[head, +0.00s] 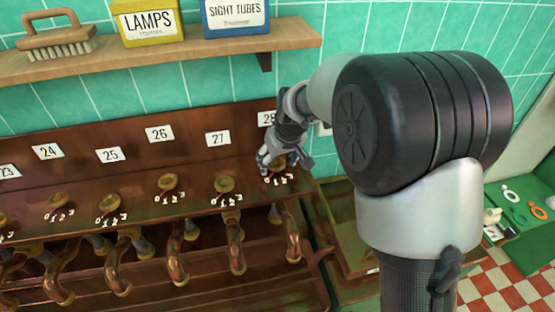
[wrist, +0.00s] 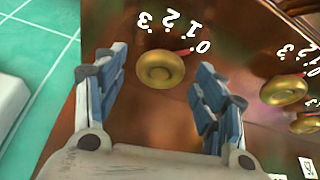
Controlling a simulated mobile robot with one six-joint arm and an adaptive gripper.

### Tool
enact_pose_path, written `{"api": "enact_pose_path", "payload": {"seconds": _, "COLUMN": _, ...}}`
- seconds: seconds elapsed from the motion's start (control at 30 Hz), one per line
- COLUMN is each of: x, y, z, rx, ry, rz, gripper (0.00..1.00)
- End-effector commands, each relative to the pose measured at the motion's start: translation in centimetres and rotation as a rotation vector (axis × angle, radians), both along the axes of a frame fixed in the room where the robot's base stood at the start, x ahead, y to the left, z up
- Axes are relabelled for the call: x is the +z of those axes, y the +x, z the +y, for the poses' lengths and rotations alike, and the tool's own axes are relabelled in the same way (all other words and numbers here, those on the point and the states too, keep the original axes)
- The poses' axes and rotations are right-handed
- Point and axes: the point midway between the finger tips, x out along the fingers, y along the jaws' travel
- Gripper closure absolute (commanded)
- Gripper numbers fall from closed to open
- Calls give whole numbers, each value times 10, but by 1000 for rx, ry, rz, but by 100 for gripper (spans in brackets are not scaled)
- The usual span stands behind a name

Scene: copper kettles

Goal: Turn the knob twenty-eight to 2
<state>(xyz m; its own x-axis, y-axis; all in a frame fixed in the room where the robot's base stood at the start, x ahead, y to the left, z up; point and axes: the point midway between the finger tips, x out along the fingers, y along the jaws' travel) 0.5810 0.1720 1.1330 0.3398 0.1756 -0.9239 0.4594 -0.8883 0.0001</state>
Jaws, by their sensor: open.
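Knob twenty-eight (wrist: 160,72) is a round brass knob on the copper-brown panel. In the wrist view its red pointer is at the 0 of a white 0-to-3 scale. In the head view the knob (head: 279,164) is partly hidden by my gripper, under the partly covered number plate 28 (head: 266,119). My gripper (wrist: 163,62) is open, with one blue-padded finger on each side of the knob and a visible gap to each. The gripper also shows at the knob in the head view (head: 273,156); contact cannot be told.
Knob twenty-seven (head: 225,184) sits to the left, with several more knobs in the row. Curved copper pipes (head: 235,247) hang below. A wooden shelf (head: 180,58) with boxes and a brush runs above. A green table (head: 535,225) stands at the right.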

Motion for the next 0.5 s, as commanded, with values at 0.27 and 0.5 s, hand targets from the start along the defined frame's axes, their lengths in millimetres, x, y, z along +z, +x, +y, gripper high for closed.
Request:
{"api": "enact_pose_path", "payload": {"seconds": 0.27, "x": 0, "y": 0, "z": 0, "rx": 0, "ry": 0, "rz": 0, "gripper": 53}}
{"api": "enact_pose_path", "payload": {"seconds": 0.5, "x": 0, "y": 0, "z": 0, "rx": 0, "ry": 0, "rz": 0, "gripper": 69}}
